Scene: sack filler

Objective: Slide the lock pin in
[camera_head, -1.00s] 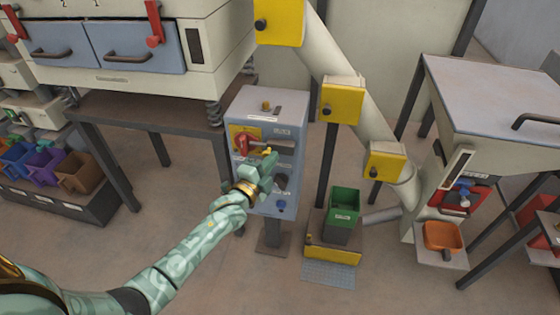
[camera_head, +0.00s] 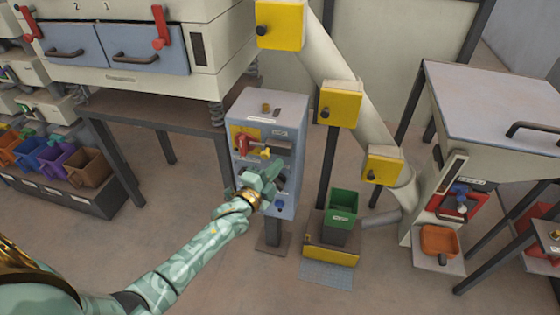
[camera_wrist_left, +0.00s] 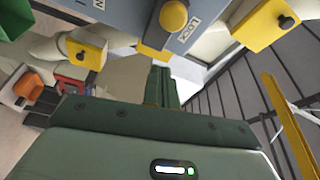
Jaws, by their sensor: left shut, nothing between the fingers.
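The blue-grey control box (camera_head: 268,112) stands on a post at the middle of the head view. Its front has a red handle (camera_head: 246,144) on a yellow plate and a yellow lock pin knob (camera_head: 265,153) to the right of it. In the left wrist view the yellow knob (camera_wrist_left: 174,15) shows near the top, beside a "LOCK" label. My left gripper (camera_head: 270,176) is just below the knob, in front of the panel. Its fingers (camera_wrist_left: 160,78) are shut with nothing between them and look apart from the knob. It hides part of the lower panel. My right gripper is not in view.
A green bin (camera_head: 343,206) stands right of the box, below a pipe with yellow boxes (camera_head: 341,104). An orange tray (camera_head: 438,240) is farther right. A blue-door cabinet (camera_head: 130,45) and coloured bins (camera_head: 87,167) are at left.

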